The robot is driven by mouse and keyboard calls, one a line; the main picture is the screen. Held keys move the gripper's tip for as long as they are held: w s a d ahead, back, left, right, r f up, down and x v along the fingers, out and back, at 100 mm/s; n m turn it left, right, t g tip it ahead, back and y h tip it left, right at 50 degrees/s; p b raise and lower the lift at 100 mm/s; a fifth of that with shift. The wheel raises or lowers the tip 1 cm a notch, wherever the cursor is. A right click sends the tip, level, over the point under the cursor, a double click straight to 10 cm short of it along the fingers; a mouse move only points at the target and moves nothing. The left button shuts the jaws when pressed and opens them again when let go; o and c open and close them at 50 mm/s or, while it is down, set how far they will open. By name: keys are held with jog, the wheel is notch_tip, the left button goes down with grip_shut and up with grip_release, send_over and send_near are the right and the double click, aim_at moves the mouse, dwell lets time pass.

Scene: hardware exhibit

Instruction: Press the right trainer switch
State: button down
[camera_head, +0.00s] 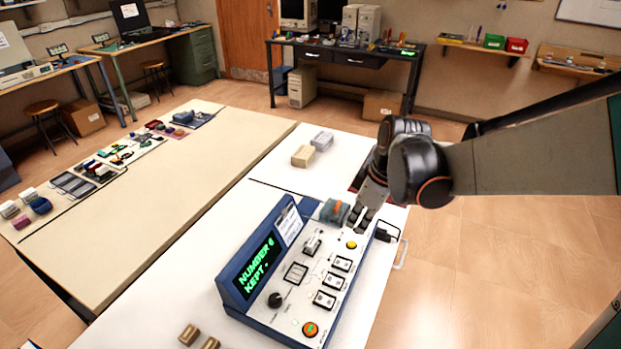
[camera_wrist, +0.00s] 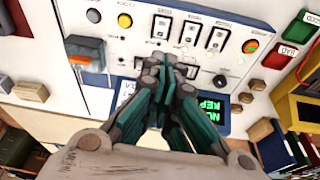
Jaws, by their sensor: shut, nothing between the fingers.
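The trainer (camera_head: 283,275) is a blue-edged box with a white sloped panel on the white table. Its green-lit screen reads "NUMBER" and "KEPT". A row of three rocker switches (camera_head: 333,281) lies on the panel between a yellow button (camera_head: 351,244) and a lit orange button (camera_head: 310,329). In the wrist view the switches (camera_wrist: 190,33) stand beyond my fingertips, with the yellow button at left and the orange one at right. My gripper (camera_head: 361,219) is shut and empty, pointing down by the panel's far end. Its fingers (camera_wrist: 166,64) hide part of the panel.
A grey block with an orange lever (camera_head: 335,211) stands just beyond the trainer, close to my gripper. A black plug (camera_head: 385,232) with a cable lies beside it. Beige and grey blocks (camera_head: 303,156) sit farther back. A long table (camera_head: 165,200) with small parts stands at left.

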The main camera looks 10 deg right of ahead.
jog(key=shift+w+f+n, duration=0.35)
jog(key=shift+f+n, duration=0.05)
jog(key=shift+f, duration=0.2)
jog(key=b, duration=0.6)
send_near(342, 263)
jog(key=x, duration=0.5)
jog(key=shift+w+a, duration=0.2)
jog(key=shift+f, duration=0.5)
jog(key=shift+d, duration=0.1)
